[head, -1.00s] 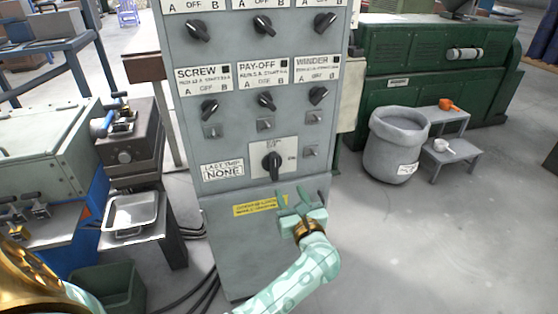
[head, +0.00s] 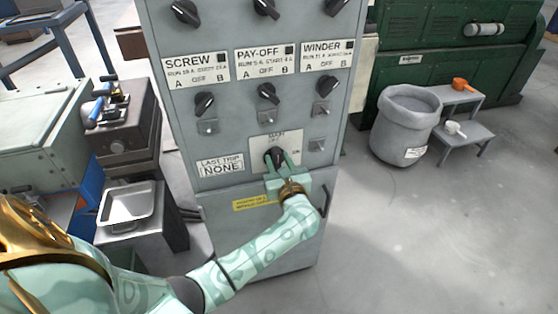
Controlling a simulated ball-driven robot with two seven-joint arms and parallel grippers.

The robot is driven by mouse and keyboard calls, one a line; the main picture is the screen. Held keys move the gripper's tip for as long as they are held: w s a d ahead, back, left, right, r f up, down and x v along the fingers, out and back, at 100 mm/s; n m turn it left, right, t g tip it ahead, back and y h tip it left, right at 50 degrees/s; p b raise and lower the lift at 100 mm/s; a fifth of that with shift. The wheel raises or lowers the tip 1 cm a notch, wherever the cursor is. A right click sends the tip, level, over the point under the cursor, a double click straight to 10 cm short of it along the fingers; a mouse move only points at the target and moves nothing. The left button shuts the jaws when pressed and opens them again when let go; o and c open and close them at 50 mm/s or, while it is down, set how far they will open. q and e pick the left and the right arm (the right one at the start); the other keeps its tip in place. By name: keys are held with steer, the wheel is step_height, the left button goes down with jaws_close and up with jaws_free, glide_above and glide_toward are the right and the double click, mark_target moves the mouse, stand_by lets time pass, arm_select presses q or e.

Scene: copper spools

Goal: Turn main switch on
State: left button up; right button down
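The main switch (head: 274,154) is a black rotary knob on a pale plate low on the grey control cabinet (head: 235,140). The lettering "MAIN" shows above it; the right side of the plate is partly covered. The knob's exact angle is hard to read. My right gripper is not in view.
A grey bin (head: 404,128) and a step stool (head: 462,140) stand at right. A metal tray (head: 128,205) is at left.

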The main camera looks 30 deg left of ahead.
arm_select(q)
jaws_close()
